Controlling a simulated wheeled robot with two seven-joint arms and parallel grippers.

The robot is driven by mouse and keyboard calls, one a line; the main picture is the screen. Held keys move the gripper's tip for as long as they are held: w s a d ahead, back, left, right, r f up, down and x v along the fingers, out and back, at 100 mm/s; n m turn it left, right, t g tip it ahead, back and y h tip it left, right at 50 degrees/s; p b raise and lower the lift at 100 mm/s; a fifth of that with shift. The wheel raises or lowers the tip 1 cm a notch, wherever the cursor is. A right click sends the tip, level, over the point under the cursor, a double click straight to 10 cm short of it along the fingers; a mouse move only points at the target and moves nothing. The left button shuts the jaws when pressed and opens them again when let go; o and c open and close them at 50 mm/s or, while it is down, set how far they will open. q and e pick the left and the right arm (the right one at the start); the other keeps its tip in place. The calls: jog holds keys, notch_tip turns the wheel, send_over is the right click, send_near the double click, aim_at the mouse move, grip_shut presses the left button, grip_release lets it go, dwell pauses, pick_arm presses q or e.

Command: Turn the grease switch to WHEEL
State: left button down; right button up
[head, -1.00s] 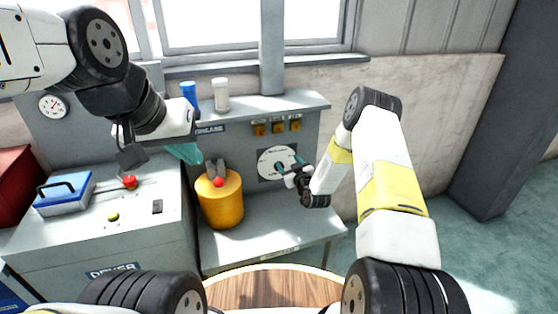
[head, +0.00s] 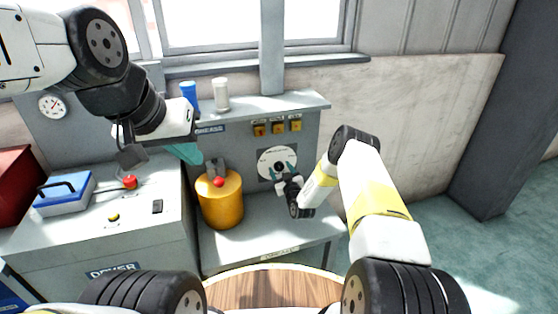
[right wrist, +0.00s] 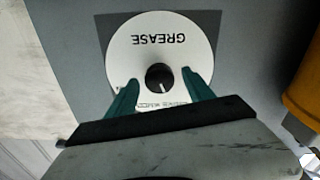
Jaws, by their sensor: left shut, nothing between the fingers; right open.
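The grease switch is a black knob (right wrist: 159,77) on a round white dial (right wrist: 160,40) marked GREASE, upside down in the right wrist view. Small lettering below the knob is partly hidden and I cannot read it surely. In the head view the dial (head: 277,160) is on the grey back panel. My right gripper (right wrist: 160,82) is open, its teal fingers on either side of the knob; I cannot tell whether they touch it. In the head view the right gripper (head: 281,179) is at the dial's lower edge.
A yellow canister (head: 220,205) with a red button stands on the bench left of the dial. Orange switches (head: 277,128) sit above the dial. A blue and a white bottle (head: 221,95) stand on the shelf. A grey cabinet (head: 110,220) with a blue box is at left.

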jog(key=shift+c, duration=0.4)
grip_shut()
jog(key=shift+m, duration=0.4)
jog(key=m, duration=0.3)
jog(key=shift+m, duration=0.3)
jog(key=m, duration=0.4)
jog(key=shift+f+m, duration=0.1)
jog(key=shift+m, duration=0.2)
jog(key=shift+o, duration=0.4)
grip_release()
